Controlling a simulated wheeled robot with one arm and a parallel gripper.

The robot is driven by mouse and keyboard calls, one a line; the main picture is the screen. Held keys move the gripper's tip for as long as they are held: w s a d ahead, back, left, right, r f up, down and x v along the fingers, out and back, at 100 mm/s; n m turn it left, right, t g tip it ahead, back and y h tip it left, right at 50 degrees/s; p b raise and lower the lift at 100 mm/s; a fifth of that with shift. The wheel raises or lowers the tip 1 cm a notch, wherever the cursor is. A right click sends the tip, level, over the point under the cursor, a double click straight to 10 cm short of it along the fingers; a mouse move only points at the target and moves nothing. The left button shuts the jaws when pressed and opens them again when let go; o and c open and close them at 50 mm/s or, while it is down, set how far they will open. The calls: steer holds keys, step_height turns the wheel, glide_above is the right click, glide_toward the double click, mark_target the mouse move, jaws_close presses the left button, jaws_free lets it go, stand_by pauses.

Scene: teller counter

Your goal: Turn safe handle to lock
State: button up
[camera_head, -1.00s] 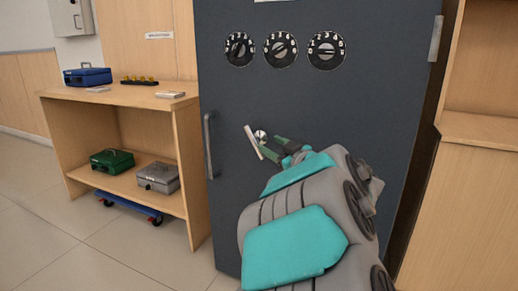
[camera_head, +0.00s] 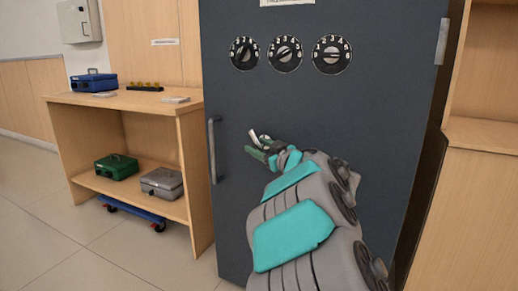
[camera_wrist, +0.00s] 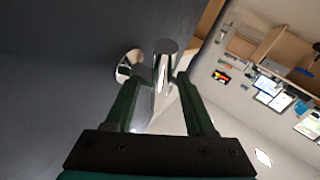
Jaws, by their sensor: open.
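The dark grey safe (camera_head: 300,100) stands upright with its door face toward me. Its small silver turning handle (camera_head: 253,135) is on the door below the dials, partly hidden behind my gripper (camera_head: 256,149) in the head view. In the wrist view, the round chrome hub (camera_wrist: 129,64) is at the left, close to the door. The handle's bar (camera_wrist: 163,68) lies between the two green fingers of my gripper (camera_wrist: 158,85). The fingers are open around the bar, with gaps visible beside it; any contact is unclear.
Several black dials (camera_head: 285,54) are above the handle. A long vertical pull bar (camera_head: 212,150) is on the door's left edge. A wooden shelf unit (camera_head: 150,105) with cash boxes stands left, and a wooden cabinet (camera_head: 480,215) stands right. Floor at left is open.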

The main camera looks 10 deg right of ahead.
jaws_close()
stand_by(0.4)
